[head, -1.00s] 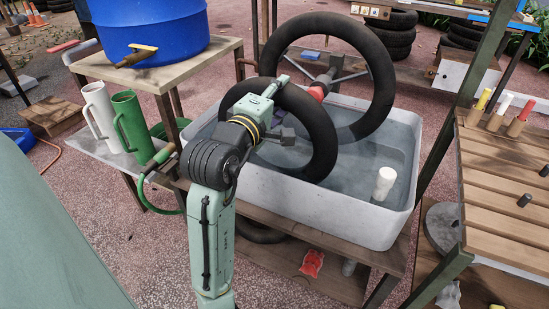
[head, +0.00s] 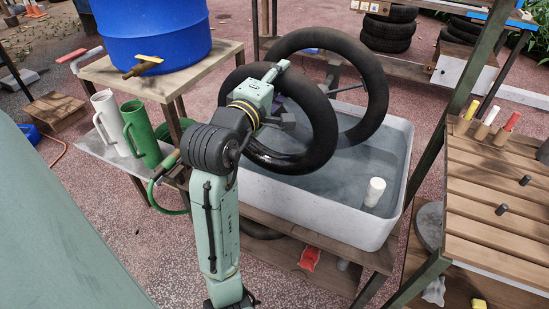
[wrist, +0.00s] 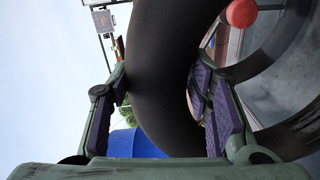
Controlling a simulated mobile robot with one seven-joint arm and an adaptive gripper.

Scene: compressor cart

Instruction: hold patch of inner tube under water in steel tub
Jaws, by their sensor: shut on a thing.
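A black inner tube (head: 322,125) is a tilted ring above the steel tub (head: 410,165), with a second, larger black ring (head: 382,85) behind it. The near ring's lower part looks wet and shiny, and it appears raised from the water (head: 345,180). My gripper (wrist: 163,72) is shut on the tube's near left side, with a purple-padded finger on each side of it in the wrist view. In the head view the gripper (head: 284,116) is partly hidden by the tube. No patch can be made out on the tube.
A white cylinder (head: 374,192) stands in the tub's right part. A blue barrel (head: 150,35), a white mug (head: 108,118) and a green mug (head: 140,130) are at left. A slatted wooden bench (head: 490,180) and a green post close off the right. A red round thing (wrist: 241,13) shows in the wrist view.

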